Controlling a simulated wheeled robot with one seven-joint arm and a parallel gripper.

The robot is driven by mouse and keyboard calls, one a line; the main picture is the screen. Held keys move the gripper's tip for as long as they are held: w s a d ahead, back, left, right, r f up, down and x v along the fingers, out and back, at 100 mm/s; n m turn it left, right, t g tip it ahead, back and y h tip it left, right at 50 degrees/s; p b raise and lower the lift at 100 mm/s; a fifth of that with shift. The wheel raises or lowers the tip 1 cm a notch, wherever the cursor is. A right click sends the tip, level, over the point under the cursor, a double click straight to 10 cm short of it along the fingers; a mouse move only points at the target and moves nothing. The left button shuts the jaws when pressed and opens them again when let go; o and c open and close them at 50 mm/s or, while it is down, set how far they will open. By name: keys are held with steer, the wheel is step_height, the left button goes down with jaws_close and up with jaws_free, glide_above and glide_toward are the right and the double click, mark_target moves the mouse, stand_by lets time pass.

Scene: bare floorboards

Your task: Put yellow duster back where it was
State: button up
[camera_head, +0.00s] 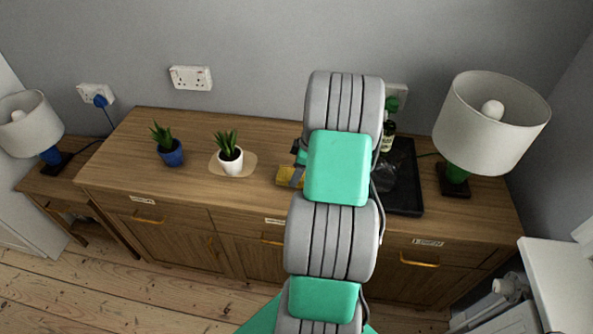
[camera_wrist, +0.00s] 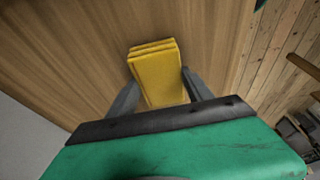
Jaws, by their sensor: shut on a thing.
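The yellow duster (camera_wrist: 158,75) is a folded yellow cloth, seen in the wrist view between the two dark fingers of my gripper (camera_wrist: 160,92). The gripper is shut on it. In the head view a strip of the duster (camera_head: 289,178) shows at the left of my arm, over the sideboard top (camera_head: 266,135). My arm hides most of the gripper and the rest of the duster there. I cannot tell whether the duster touches the wood.
A white-potted plant (camera_head: 231,160) on a pale mat and a blue-potted plant (camera_head: 171,153) stand to the left. A black tray (camera_head: 405,200) with a bottle (camera_head: 388,138) lies right of my arm. A lamp (camera_head: 490,125) stands at the right end. Wood between plants and arm is clear.

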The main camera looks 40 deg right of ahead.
steer(key=o, duration=1.3)
steer(key=shift+f, duration=0.1)
steer(key=b+v, duration=0.1)
steer(key=v, duration=1.1)
steer(key=w+a+r+m, duration=0.1)
steer(key=w+a+r, duration=0.15)
steer(key=a, duration=0.55)
steer(key=w+a+r+m, duration=0.1)
steer(key=a+r, duration=0.2)
steer(key=a, duration=0.4)
steer(key=s+a+m, duration=0.1)
steer(key=s+a, duration=0.2)
steer(key=a, duration=0.3)
steer(key=s+a+m+h, duration=0.1)
steer(key=s+a+m, duration=0.1)
steer(key=s+a, duration=0.2)
steer(key=s+a+m+h, duration=0.1)
steer(key=s+a+m, duration=0.1)
steer(key=a, duration=0.6)
steer(key=shift+s+a+f+t, duration=0.15)
steer(key=shift+s, duration=0.25)
steer(key=shift+s+a+f+t, duration=0.15)
steer(key=shift+s+a, duration=0.05)
steer(key=shift+s, duration=0.2)
